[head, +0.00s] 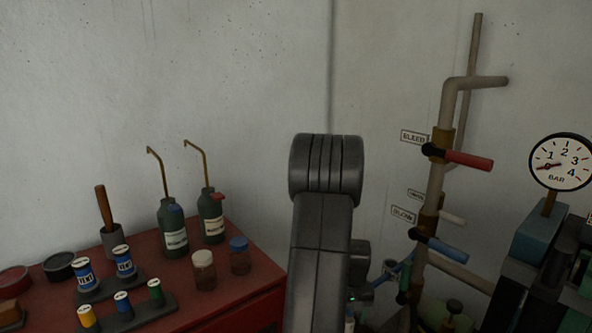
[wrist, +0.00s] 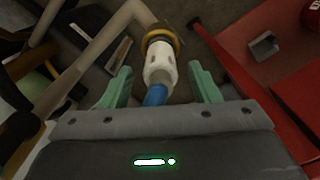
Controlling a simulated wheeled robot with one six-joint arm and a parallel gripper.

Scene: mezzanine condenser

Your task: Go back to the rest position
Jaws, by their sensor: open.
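My gripper (wrist: 157,82) is open in the wrist view, its two green fingers apart. A white fitting (wrist: 159,65) with a brass collar (wrist: 160,40) and a blue end (wrist: 156,95) shows between the fingers. Gaps show on both sides of it, so the fingers do not appear to touch it. Whether the fitting is level with the fingertips or beyond them is hard to tell. In the head view my arm rises in the middle and hides most of the gripper, low beside the pipes.
A red bench (head: 238,283) at left carries oil cans (head: 173,228), jars (head: 204,272) and small tins. At right stand a pipe (head: 436,190) with a red-handled valve (head: 465,159) and a blue-handled valve (head: 440,247), and a pressure gauge (head: 560,162).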

